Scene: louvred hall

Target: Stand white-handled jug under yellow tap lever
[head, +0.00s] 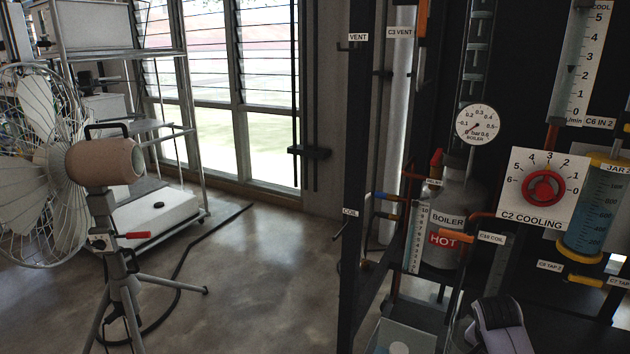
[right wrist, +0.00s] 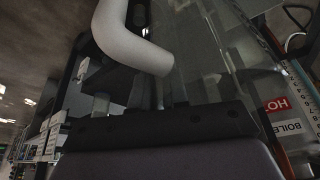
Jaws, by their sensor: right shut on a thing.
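The jug's thick white handle (right wrist: 125,42) bends across the top of the right wrist view, with a clear wall (right wrist: 205,55) beside it. My right gripper (right wrist: 135,98) is shut on this handle; the fingertips are dim and partly hidden. In the head view, the right wrist (head: 500,326) shows at the bottom edge, with the jug mostly out of frame or too faint to tell. The yellow tap lever (head: 585,281) sits below the blue-filled jar, at the right, beside the C7 TAP label. My left gripper is not in view.
A dark rack post (head: 357,200) stands left of the boiler (head: 450,225) with its HOT label. An orange lever (head: 456,233) and the red cooling knob (head: 543,188) stick out. A clear box (head: 402,338) is low in front. A fan (head: 105,162) stands left; floor between is open.

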